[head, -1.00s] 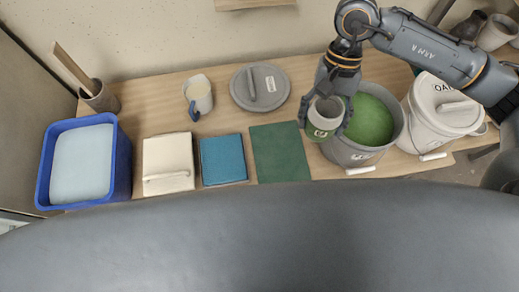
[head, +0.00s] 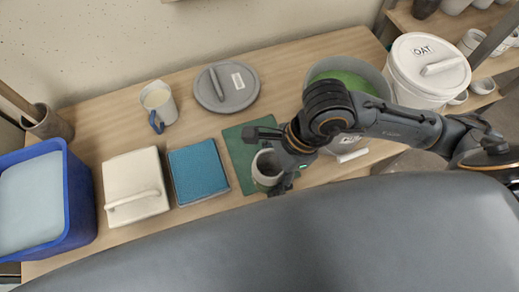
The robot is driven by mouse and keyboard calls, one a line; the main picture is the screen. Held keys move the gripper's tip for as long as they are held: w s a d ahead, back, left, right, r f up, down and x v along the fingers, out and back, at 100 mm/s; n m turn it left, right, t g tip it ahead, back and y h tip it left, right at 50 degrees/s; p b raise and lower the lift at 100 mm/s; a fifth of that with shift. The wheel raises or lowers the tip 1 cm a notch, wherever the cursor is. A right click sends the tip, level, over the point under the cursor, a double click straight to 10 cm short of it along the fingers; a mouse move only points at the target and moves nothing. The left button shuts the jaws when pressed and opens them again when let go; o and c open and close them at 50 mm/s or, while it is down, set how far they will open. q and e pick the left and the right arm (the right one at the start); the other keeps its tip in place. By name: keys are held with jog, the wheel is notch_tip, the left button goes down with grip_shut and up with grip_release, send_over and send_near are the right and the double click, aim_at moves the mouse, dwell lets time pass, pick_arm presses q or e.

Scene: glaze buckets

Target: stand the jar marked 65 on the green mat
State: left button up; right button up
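The green mat (head: 238,153) lies on the table between the blue mat and the grey bucket, partly covered by my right gripper. A small pale grey jar (head: 265,170) is upright over the mat's lower right part and seems to stand on it. Its base is hard to see and no number on it is readable now. My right gripper (head: 268,161) reaches in from the right with one finger above and one below the jar in the picture. The fingers look spread, with a gap on the upper side. My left gripper is not in view.
A grey bucket of green glaze (head: 352,78) stands behind my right arm, beside a white lidded bucket (head: 430,70).

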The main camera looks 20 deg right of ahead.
aim_at(266, 160)
jog(key=shift+w+d+f+b, duration=0.15)
jog(key=shift+w+f+b, duration=0.6)
jog(key=shift+w, duration=0.1)
jog(key=shift+w+d+r+p, duration=0.1)
jog(key=shift+w+d+p, duration=0.05)
jog(key=shift+w+p, duration=0.7)
jog(key=w+f, duration=0.2)
jog(key=w, duration=0.1)
jog(key=w+d+f, duration=0.1)
jog(key=w+f, duration=0.5)
jog(key=shift+w+d+p, duration=0.25)
jog(key=shift+p, duration=0.1)
notch_tip(266, 160, down, 2)
jog(key=shift+f+p, duration=0.2)
jog(key=shift+p, duration=0.1)
jog(key=shift+w+f, duration=0.1)
jog(key=shift+f, duration=0.35)
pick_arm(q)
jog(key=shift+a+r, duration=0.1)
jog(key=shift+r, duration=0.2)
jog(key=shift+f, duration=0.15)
pick_arm(e)
jog(key=shift+f, duration=0.1)
